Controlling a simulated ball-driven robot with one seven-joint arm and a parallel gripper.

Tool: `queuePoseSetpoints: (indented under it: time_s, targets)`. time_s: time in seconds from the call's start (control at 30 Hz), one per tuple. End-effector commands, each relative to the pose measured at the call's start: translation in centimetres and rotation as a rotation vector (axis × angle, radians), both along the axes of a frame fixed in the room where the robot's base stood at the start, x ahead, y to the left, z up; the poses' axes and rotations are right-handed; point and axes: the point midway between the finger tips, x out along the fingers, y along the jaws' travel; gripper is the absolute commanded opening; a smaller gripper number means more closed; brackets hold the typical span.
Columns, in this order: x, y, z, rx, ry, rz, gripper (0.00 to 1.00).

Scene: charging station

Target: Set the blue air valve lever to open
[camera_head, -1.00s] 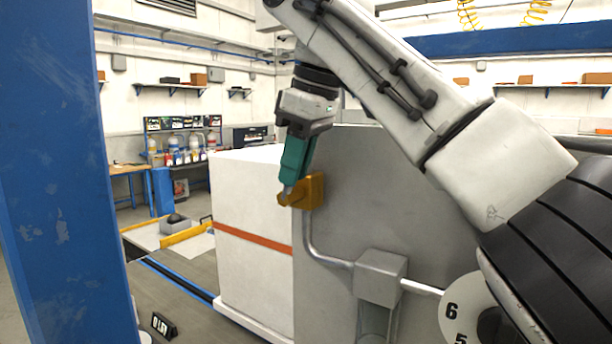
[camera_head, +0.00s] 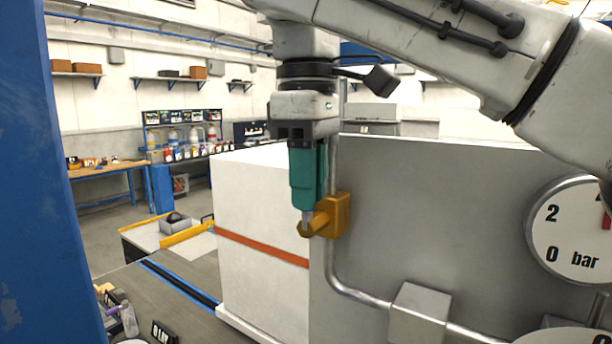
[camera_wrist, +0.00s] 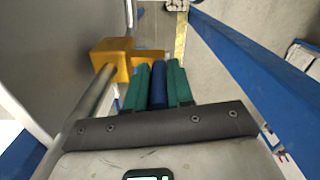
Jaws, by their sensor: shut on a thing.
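The blue valve lever (camera_wrist: 158,88) shows in the wrist view between the two green fingers of my gripper (camera_wrist: 159,68). My gripper is shut on it. In the head view my gripper (camera_head: 307,208) points straight down, with its green fingers at the brass-yellow valve body (camera_head: 339,214). The fingers hide most of the lever there. The valve body sits on a grey pipe at the edge of the grey panel, and it shows left of the fingers in the wrist view (camera_wrist: 108,58).
The grey panel (camera_head: 430,230) stands right of the valve, with a bar gauge (camera_head: 570,232) at the right. The grey pipe (camera_head: 362,293) runs down to a grey box (camera_head: 418,313). A white cabinet (camera_head: 262,210) is behind. A blue post (camera_head: 45,200) stands at the left.

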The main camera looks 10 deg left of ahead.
Motion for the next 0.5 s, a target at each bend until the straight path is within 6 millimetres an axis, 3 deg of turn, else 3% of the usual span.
queuePoseSetpoints:
  time_s: [0.27,0.3,0.5]
  targets:
    - [0.04,0.05,-0.06,0.0,-0.001,-0.001,0.0]
    - [0.04,0.05,-0.06,0.001,-0.001,-0.001,0.26]
    - [0.04,0.03,-0.02,0.001,-0.001,-0.001,0.45]
